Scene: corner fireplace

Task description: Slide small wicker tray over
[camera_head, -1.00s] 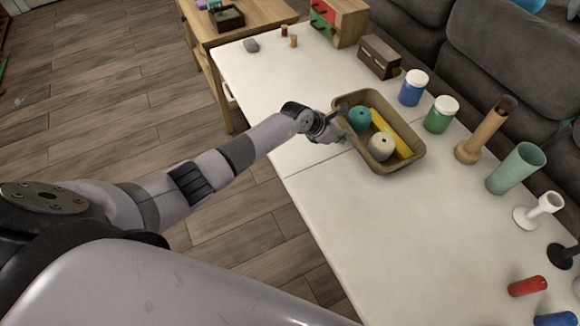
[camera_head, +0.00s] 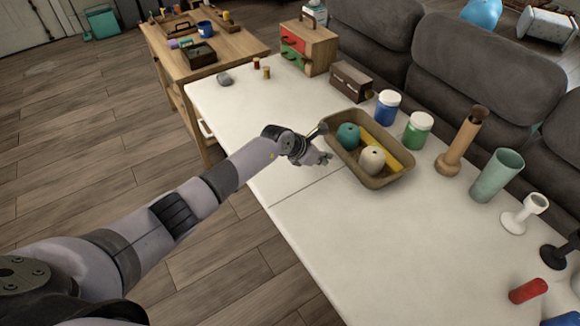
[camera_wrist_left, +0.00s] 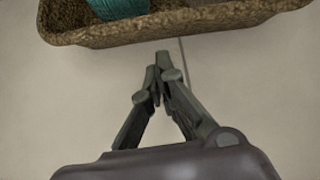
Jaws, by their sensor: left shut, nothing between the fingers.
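The small wicker tray (camera_head: 376,182) sits on the white table. It holds a teal ball of yarn (camera_head: 348,135), a cream ball of yarn (camera_head: 372,159) and a long yellow item (camera_head: 388,151). My left gripper (camera_head: 325,158) is shut and empty, low at the tray's left side. In the left wrist view the closed fingertips (camera_wrist_left: 157,78) point at the tray's near wall (camera_wrist_left: 170,27), with a small strip of tabletop seeming to show between. In the head view I cannot tell whether they touch. My right gripper is not in view.
Blue (camera_head: 387,107) and green-labelled (camera_head: 417,130) jars and a brown box (camera_head: 351,81) stand close behind the tray. A wooden vase (camera_head: 459,142), a green cup (camera_head: 497,175) and a white holder (camera_head: 524,213) stand to the right. The table's front middle (camera_head: 370,245) is clear.

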